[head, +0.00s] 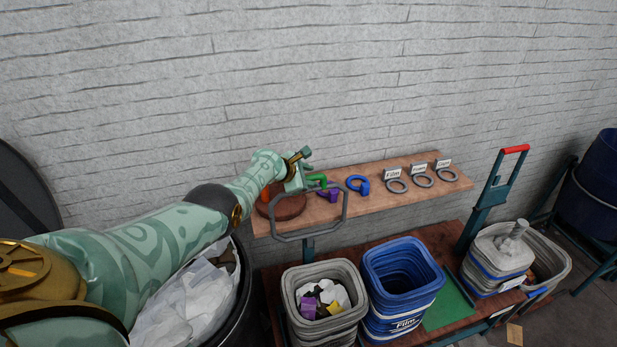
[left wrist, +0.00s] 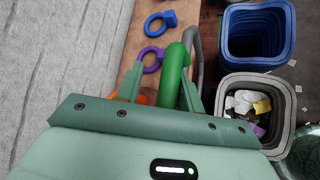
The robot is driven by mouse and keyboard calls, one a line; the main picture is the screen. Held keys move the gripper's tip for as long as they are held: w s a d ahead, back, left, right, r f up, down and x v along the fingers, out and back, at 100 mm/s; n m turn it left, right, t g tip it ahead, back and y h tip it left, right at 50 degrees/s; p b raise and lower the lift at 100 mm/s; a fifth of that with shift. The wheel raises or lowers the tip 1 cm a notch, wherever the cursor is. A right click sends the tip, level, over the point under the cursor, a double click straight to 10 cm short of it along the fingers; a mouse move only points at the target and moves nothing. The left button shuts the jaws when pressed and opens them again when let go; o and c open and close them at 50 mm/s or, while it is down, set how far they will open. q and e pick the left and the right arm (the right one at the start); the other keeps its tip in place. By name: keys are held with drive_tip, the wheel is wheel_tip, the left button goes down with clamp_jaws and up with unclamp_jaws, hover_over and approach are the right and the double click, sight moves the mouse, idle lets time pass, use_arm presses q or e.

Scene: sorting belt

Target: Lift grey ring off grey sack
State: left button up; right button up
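A large angular grey ring (head: 343,213) shows at the shelf's front edge, just beside my left gripper. It also shows in the left wrist view (left wrist: 197,50), right of the fingers; whether it touches them I cannot tell. My left gripper (head: 300,172) is over the left end of the shelf. In the left wrist view its fingers (left wrist: 160,85) stand apart, with a green clip (left wrist: 174,68) showing between them. The grey sack (head: 347,323) stands open below the shelf, with white, purple and yellow scraps inside; it also shows in the left wrist view (left wrist: 282,90). My right gripper is not in view.
The wooden shelf (head: 385,203) carries a purple clip (head: 332,195), a blue clip (head: 361,185) and labelled small grey rings (head: 422,180). A blue sack (head: 427,280) stands beside the grey one. A black bin (head: 243,285) with white film lies under my arm.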

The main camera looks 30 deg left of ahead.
use_arm(q)
drive_tip(key=shift+s+d+f, duration=0.15)
drive_tip(key=shift+s+f, duration=0.05)
drive_tip(key=shift+f, duration=0.1)
drive_tip(key=shift+s, duration=0.1)
drive_tip(key=p+v, duration=0.7)
drive_tip(key=v, duration=0.9)
drive_tip(key=shift+r, duration=0.45)
